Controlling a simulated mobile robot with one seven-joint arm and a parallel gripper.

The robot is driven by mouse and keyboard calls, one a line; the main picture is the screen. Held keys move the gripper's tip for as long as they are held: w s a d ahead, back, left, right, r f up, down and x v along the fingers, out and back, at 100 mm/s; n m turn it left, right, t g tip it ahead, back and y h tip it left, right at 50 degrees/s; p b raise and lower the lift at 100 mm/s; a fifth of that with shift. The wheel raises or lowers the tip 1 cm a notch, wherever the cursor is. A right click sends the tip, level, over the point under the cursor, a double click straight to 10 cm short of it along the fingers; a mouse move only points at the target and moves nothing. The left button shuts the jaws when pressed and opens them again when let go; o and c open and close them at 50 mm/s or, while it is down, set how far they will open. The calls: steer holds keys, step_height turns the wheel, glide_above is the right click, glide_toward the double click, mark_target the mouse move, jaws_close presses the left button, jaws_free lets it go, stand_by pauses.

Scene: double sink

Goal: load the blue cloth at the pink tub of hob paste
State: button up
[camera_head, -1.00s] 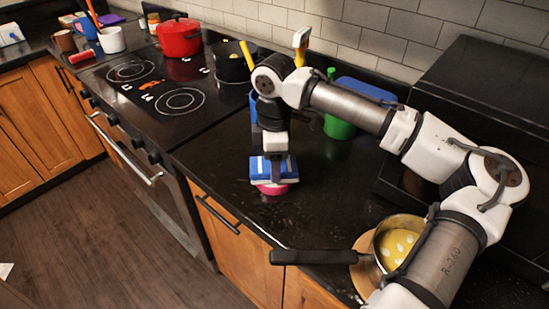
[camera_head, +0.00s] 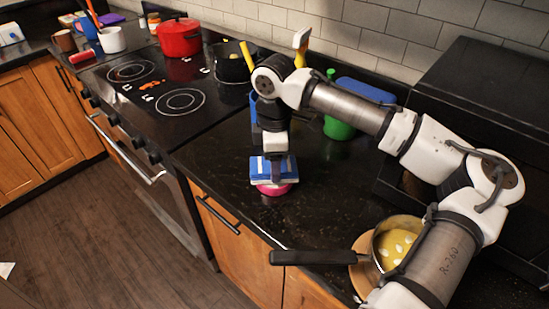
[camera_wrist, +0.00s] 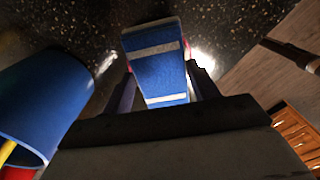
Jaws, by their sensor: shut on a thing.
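The blue cloth (camera_head: 262,170), folded with white stripes, is in my gripper (camera_head: 275,165) above the black counter. In the wrist view the cloth (camera_wrist: 158,65) sits between my two fingers (camera_wrist: 162,88), which are shut on it. The pink tub (camera_head: 274,189) is directly below the cloth on the counter near its front edge. The cloth covers most of the tub's top, so I cannot tell whether they touch. In the wrist view the tub is mostly hidden behind the cloth.
A blue container (camera_wrist: 40,100) stands close beside my gripper, with utensils in it. A green container (camera_head: 338,128) is behind. A pan with yellow contents (camera_head: 396,245) sits at the counter's front right, its handle pointing left. The hob (camera_head: 160,90) is to the left.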

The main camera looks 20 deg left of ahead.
steer(key=shift+r+p, duration=2.9)
steer(key=shift+r, duration=0.5)
steer(key=shift+s+f, duration=0.1)
steer(key=shift+f, duration=0.05)
